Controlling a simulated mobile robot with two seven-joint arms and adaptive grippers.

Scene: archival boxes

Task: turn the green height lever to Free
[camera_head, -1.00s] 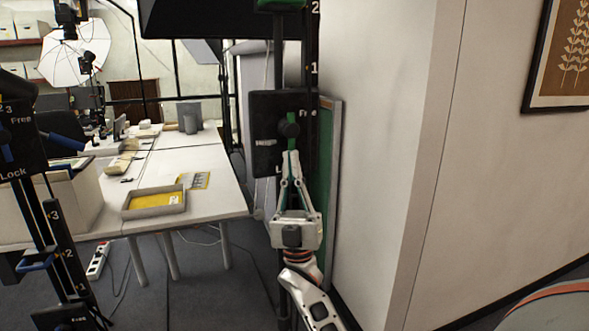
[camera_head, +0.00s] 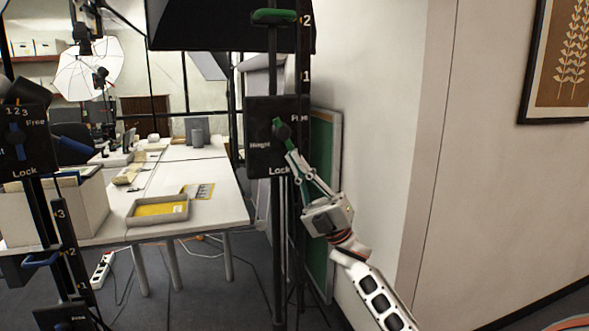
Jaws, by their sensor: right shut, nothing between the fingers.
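The height panel is a black plate (camera_head: 259,135) on a dark post, marked Height at the left, Free at the upper right and Lock at the bottom. Its green lever (camera_head: 291,120) shows at the upper side of the round black knob, beside the Free label. Its exact angle is hard to tell. My right gripper (camera_head: 290,153) is shut and empty, its fingertips just below the knob, over the lower right of the panel. Whether they touch the knob or lever is unclear. My left gripper is out of view.
Another black panel (camera_head: 24,135) with a blue lever stands at the left. A table (camera_head: 214,212) with a shallow tray (camera_head: 157,221) is at the centre left. A green board (camera_head: 319,170) and the white wall (camera_head: 375,130) are close behind my right gripper.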

